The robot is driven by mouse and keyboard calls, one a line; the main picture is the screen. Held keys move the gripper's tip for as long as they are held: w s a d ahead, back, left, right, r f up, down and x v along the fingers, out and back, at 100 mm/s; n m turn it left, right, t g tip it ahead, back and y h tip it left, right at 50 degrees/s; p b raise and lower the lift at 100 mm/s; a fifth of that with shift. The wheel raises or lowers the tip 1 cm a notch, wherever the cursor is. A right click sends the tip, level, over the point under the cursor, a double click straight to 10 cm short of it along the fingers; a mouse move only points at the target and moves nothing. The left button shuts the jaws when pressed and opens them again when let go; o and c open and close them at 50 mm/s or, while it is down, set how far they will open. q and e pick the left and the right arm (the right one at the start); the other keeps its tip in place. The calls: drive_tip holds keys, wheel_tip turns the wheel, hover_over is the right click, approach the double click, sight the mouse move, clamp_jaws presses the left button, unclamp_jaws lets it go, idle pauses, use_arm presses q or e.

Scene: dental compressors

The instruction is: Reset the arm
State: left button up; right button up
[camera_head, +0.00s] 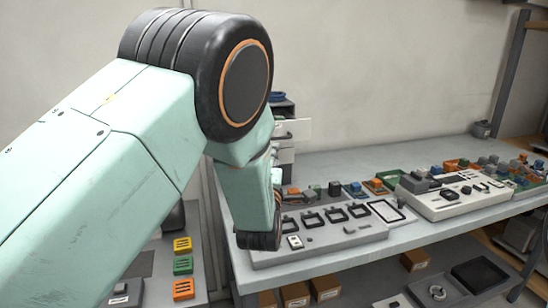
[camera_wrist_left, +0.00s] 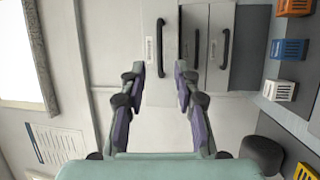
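My left arm, mint green with a black joint (camera_head: 190,70), comes in from the left of the head view and bends down in front of the bench. Its gripper fingers are not clearly visible there. In the left wrist view my left gripper (camera_wrist_left: 160,75) is open, with its two purple and dark fingers apart and nothing between them. Beyond the fingers are pale cabinet fronts with dark handles (camera_wrist_left: 161,47), apart from the fingertips as far as I can tell. My right gripper is not in either view.
A grey workbench (camera_head: 360,157) carries a pale panel (camera_head: 325,240) and a white control unit (camera_head: 450,195). Yellow, green and orange blocks (camera_head: 183,265) sit on a lower surface near my arm. Cardboard boxes (camera_head: 325,288) and a black tray (camera_head: 480,275) lie below the bench.

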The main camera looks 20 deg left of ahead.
sight(278, 138)
use_arm(q)
drive_tip(key=shift+w, duration=0.1)
drive_tip(key=x, duration=0.7)
drive_tip(key=shift+w+r, duration=0.1)
drive_tip(key=shift+w, duration=0.2)
drive_tip(key=shift+r, duration=0.15)
drive_tip(key=shift+w+a, duration=0.35)
drive_tip(key=shift+w, duration=0.15)
